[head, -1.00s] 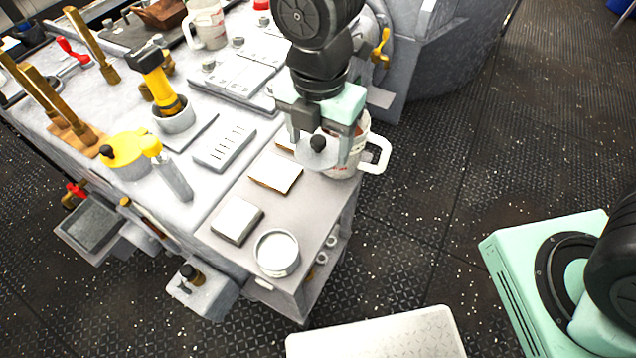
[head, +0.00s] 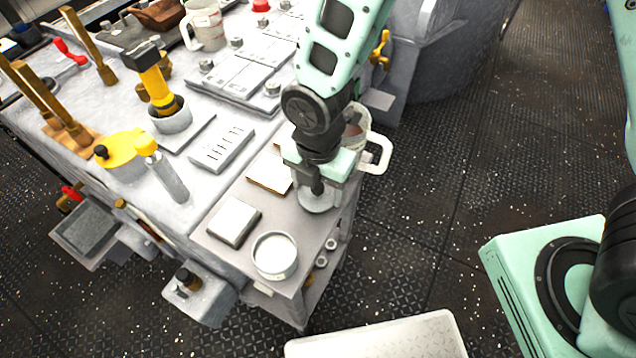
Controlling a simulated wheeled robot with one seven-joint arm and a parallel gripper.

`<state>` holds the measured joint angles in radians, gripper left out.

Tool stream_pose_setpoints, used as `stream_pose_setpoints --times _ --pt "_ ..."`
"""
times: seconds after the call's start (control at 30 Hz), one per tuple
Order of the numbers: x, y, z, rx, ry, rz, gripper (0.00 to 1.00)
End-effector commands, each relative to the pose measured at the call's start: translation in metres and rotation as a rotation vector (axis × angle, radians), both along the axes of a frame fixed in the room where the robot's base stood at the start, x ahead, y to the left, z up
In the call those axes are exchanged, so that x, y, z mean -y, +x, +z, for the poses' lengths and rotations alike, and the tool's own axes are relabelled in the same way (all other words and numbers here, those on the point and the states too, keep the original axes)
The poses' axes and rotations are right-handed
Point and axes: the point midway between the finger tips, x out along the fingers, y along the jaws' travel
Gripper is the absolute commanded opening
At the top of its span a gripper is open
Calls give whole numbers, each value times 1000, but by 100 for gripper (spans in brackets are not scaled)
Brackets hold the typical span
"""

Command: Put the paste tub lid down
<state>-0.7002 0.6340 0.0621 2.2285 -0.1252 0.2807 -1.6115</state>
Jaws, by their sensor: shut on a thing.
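The paste tub lid (head: 316,203) is a grey disc, mostly under my gripper (head: 318,188). My gripper is shut on the lid and points down over the right side of the grey side shelf (head: 228,258). Its knob is hidden by the fingers. I cannot tell whether the lid touches the shelf. A round tub of white paste (head: 275,257), likely the paste tub, stands open at the shelf's front corner, apart from the lid.
A small grey block (head: 234,222) and a white-topped brown tile (head: 270,172) lie left of the lid. The shelf's right edge drops to the floor close by.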

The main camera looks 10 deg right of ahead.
Motion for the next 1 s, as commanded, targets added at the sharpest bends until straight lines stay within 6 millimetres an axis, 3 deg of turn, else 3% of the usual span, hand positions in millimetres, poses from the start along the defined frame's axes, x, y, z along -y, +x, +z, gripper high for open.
stream_pose_setpoints --times 0.2,0.23,0.27,0.67,1.0 --pt "0 0 -4 -1 -1 -2 45" --pt "0 0 -3 0 0 -2 73" --pt "0 0 -3 0 0 -2 76" --pt "0 1 7 1 1 -1 76" --pt "0 2 75 5 3 -2 76"
